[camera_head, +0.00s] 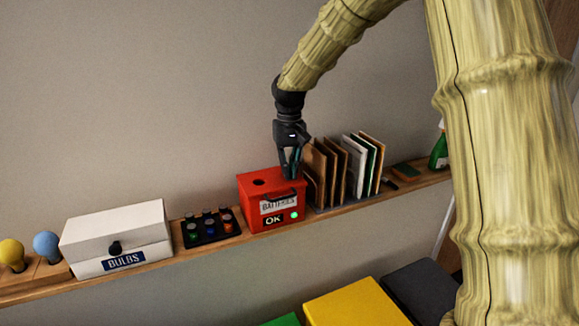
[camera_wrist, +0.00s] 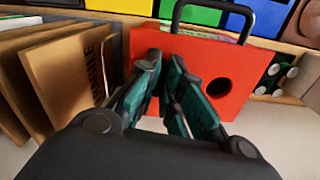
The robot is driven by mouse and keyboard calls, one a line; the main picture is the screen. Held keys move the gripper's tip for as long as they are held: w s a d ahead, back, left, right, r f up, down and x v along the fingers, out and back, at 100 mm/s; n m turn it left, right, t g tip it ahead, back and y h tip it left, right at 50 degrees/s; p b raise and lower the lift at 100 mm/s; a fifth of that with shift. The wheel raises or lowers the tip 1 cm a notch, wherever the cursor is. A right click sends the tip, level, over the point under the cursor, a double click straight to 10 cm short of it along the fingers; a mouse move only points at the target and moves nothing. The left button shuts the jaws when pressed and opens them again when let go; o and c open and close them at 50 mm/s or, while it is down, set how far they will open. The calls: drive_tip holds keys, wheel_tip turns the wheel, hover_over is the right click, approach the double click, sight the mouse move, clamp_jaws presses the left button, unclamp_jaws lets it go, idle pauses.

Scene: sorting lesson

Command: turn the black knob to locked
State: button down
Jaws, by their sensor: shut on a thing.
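A black knob (camera_head: 115,247) is on the front of the white box (camera_head: 75,238) labelled BULBS, on the left part of the shelf. Its lock position cannot be read from here. My gripper (camera_head: 290,174) is well to the right of that knob, pointing down at the right part of the red box's top (camera_head: 245,192). In the wrist view, my gripper (camera_wrist: 167,66) has its fingertips close together over the red top (camera_wrist: 231,111), beside a round dark hole (camera_wrist: 219,87). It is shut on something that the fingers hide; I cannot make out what.
Upright folders and cards (camera_head: 349,167) stand close to the right of the red box. A black tray (camera_head: 192,240) with coloured pieces is to its left. The red box has a black handle (camera_wrist: 213,31) and a lit green lamp (camera_head: 294,215) by OK. The shelf is narrow.

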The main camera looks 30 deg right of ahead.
drive_tip(key=shift+s+f+n, duration=0.1)
drive_tip(key=shift+n, duration=0.8)
drive_tip(key=c, duration=1.6)
unclamp_jaws()
drive_tip(key=shift+d, duration=0.1)
drive_tip(key=shift+o, duration=0.2)
wheel_tip(320, 180, up, 12)
